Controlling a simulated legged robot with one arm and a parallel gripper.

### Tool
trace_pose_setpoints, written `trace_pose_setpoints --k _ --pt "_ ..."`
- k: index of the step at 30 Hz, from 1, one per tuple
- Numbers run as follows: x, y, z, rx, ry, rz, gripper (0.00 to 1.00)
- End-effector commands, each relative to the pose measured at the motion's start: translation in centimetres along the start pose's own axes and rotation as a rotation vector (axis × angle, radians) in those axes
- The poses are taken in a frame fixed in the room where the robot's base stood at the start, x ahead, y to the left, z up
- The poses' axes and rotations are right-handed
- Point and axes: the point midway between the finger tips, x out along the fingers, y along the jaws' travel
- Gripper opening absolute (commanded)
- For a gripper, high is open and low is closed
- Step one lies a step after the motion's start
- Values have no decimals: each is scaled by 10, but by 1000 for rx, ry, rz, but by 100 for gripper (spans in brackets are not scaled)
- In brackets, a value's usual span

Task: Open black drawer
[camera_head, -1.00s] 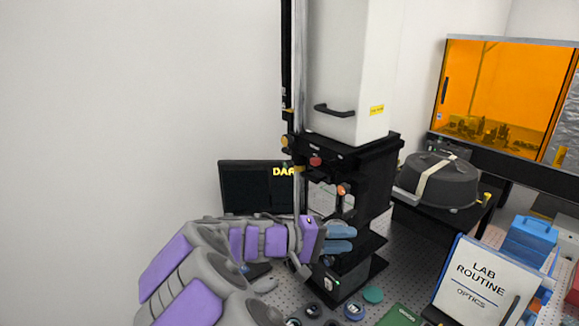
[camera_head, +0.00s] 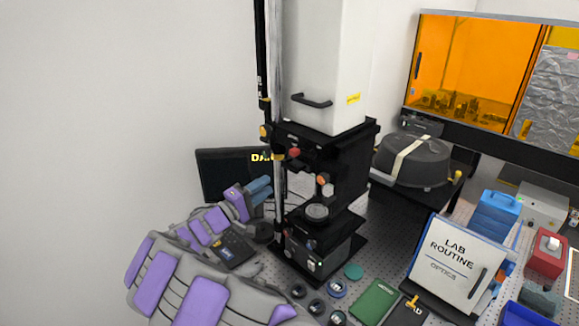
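The black interferometer stand (camera_head: 345,165) rises from the optical table under a tall white housing (camera_head: 325,60). I cannot tell which black part is the drawer. My gripper (camera_head: 268,187), with blue fingers, is left of the stand, in front of a black monitor. It appears apart from the round plate and the base. Its fingers lie close together in this view and their gap is unclear. I see nothing held.
The monitor (camera_head: 212,175) is behind my arm. A keypad device (camera_head: 238,250) lies beside my forearm. Small round parts (camera_head: 317,307), a green notebook (camera_head: 374,300) and a "Lab Routine" binder (camera_head: 447,255) are in front and right. A strapped dark case (camera_head: 413,160) stands behind.

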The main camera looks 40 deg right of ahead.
Motion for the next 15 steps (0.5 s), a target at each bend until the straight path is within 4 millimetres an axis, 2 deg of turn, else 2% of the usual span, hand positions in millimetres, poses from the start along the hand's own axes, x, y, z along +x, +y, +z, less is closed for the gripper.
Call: trace_pose_setpoints --k 9,15 --pt "64 3 2 1 -5 2 32" --pt "95 3 0 2 0 2 32"
